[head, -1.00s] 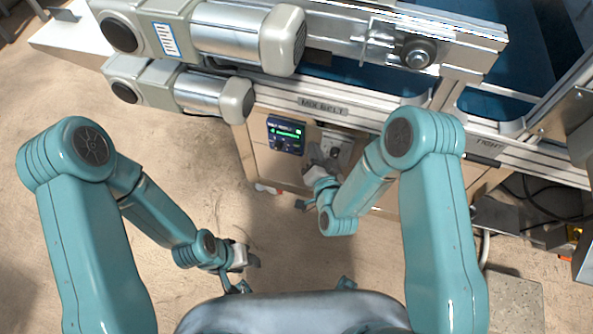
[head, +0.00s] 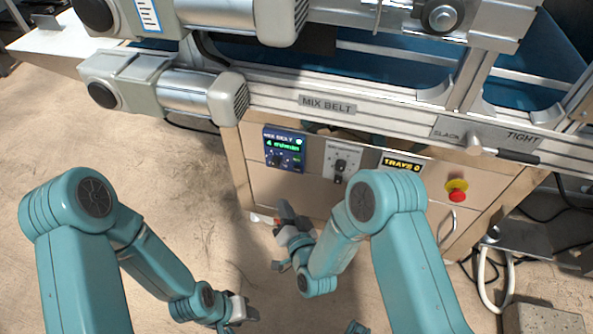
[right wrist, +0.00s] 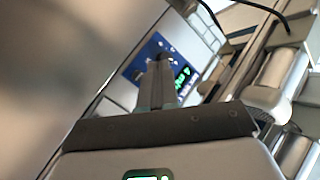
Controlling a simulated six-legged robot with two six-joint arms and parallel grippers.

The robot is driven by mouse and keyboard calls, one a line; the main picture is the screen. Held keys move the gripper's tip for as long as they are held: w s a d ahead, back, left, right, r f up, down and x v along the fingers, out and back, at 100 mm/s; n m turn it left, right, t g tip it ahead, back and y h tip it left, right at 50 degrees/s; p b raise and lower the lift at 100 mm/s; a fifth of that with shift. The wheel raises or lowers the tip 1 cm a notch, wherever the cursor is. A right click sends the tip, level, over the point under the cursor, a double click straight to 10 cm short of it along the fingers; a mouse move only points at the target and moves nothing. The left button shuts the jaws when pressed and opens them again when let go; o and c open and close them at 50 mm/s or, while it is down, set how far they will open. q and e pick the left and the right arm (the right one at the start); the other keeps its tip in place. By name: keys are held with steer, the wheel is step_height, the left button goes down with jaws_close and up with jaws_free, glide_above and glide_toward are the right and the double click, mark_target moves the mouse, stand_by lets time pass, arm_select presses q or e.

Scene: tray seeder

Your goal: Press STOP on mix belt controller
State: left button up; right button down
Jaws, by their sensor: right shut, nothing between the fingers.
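The mix belt controller (head: 284,149) is a dark blue panel with a green lit display and small knobs, on the wooden front of the machine under the MIX BELT label. It also shows in the right wrist view (right wrist: 142,64), partly behind the fingers. Which part is STOP is too small to tell. My right gripper (head: 284,210) is shut and empty, below the controller in the head view and apart from it in that picture. Its fingers (right wrist: 165,80) point toward the panel in the wrist view. My left gripper (head: 245,309) hangs low over the floor, its jaws unclear.
A grey knob box (head: 342,160) sits right of the controller. Further right are a TRAYS display (head: 403,163) and a red button on yellow (head: 457,191). Motors (head: 165,85) and the belt frame jut out above. The floor at left is clear.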

mark_target(297, 169)
steer(key=w+d+b, duration=0.2)
steer(key=w, duration=0.6)
steer(key=shift+w+d, duration=0.15)
steer(key=shift+d, duration=0.2)
stand_by(1.8)
steer(key=shift+w+d+b, duration=0.1)
steer(key=shift+w+b, duration=0.2)
steer(key=shift+b, duration=0.1)
steer(key=shift+w, duration=0.1)
steer(key=shift+w+d+b, duration=0.15)
steer(key=shift+w+b, duration=0.15)
steer(key=shift+w, duration=0.05)
stand_by(0.4)
steer(key=shift+s, duration=0.1)
steer(key=shift+s+a, duration=0.25)
steer(key=shift+s, duration=0.4)
